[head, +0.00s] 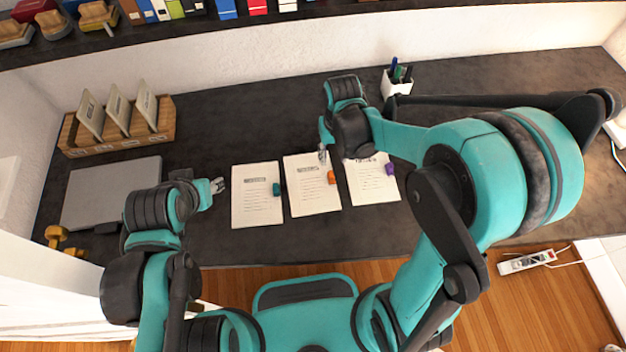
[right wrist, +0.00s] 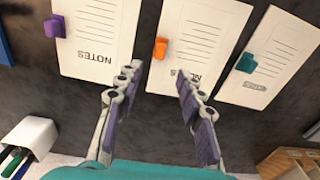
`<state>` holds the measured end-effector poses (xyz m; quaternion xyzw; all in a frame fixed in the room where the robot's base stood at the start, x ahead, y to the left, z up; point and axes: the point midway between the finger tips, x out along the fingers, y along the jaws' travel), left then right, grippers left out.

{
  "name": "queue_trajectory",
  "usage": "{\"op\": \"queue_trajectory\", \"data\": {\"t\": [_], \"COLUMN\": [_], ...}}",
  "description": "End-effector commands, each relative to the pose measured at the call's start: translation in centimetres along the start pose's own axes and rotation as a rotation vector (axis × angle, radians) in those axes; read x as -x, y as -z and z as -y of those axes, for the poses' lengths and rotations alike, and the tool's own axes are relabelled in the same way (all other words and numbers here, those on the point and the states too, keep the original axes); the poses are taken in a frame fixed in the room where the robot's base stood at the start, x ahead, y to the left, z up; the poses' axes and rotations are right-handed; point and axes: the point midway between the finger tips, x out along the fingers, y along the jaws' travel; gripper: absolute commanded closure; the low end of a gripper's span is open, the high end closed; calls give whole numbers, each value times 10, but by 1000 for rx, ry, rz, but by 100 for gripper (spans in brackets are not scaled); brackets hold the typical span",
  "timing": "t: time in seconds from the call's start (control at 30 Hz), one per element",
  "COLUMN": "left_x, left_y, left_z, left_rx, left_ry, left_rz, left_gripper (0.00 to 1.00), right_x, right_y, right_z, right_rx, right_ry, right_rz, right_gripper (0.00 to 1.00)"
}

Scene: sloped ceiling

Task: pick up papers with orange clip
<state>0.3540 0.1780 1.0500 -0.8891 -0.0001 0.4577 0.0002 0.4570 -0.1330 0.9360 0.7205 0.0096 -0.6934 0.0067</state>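The papers with the orange clip (head: 312,192) lie flat on the dark desk, in the middle of three stacks. The orange clip (head: 331,177) is on their right edge. In the right wrist view these papers (right wrist: 195,42) and the orange clip (right wrist: 160,48) are ahead of my right gripper (right wrist: 158,72). That gripper is open, with nothing between its fingers. In the head view my right gripper (head: 323,155) is by the top edge of the middle papers. My left gripper (head: 217,186) is left of the teal-clip papers; its finger opening is too small to judge.
Papers with a teal clip (head: 257,205) lie left and papers with a purple clip (head: 370,185) lie right. A wooden file holder (head: 85,145), a grey laptop-like slab (head: 105,195) and a white pen cup (head: 396,85) stand around. The desk's back middle is clear.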

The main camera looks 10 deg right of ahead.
Motion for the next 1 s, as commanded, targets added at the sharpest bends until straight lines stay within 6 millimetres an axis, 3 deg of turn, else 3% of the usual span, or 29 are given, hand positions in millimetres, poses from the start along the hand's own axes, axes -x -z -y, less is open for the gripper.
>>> {"op": "queue_trajectory", "data": {"t": [0.53, 0.73, 1.0], "left_x": [-14, -27, -27], "left_y": [-10, -19, -20], "left_z": [0, 0, 0], "left_rx": [0, 0, 0], "left_ry": [0, 0, 0], "left_rz": [0, 0, 0], "left_gripper": [60, 60, 60], "right_x": [-56, -88, -93], "right_y": [1, -2, -3], "right_z": [2, 0, 0], "right_rx": [1, 1, 1], "right_ry": [-3, -3, -3], "right_rz": [40, 40, 39], "right_gripper": [62, 62, 62]}}
